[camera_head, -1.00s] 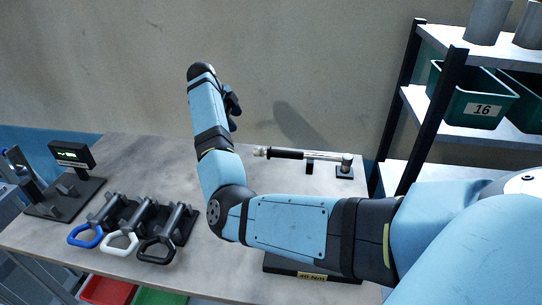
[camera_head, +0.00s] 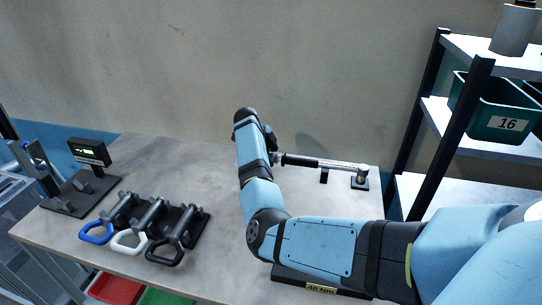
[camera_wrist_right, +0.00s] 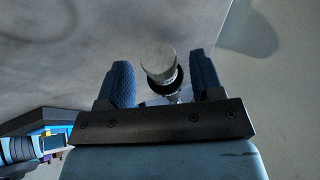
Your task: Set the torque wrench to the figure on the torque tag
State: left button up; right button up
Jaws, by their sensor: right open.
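The torque wrench (camera_head: 318,162) lies level across small black supports at the back right of the table, its silver knob end pointing left. My right gripper (camera_head: 271,138) is at that knob end, partly hidden by my own forearm in the head view. In the right wrist view the open fingers (camera_wrist_right: 163,75) stand on either side of the round silver knob (camera_wrist_right: 159,60), with gaps on both sides. The torque tag (camera_head: 321,288) on a dark base at the table's front seems to read 40 Nm; my arm hides part of the base. My left gripper is out of view.
Three tools with blue, white and black ring handles (camera_head: 131,240) lie in a black rack at the left. A digital display (camera_head: 88,151) on a black base stands behind them. A shelf with a green bin (camera_head: 505,115) marked 16 stands at right.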

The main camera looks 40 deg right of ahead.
jog(key=shift+s+d+f, duration=0.1)
jog(key=shift+d+f, duration=0.1)
jog(key=shift+f, duration=0.25)
jog(key=c, duration=0.9)
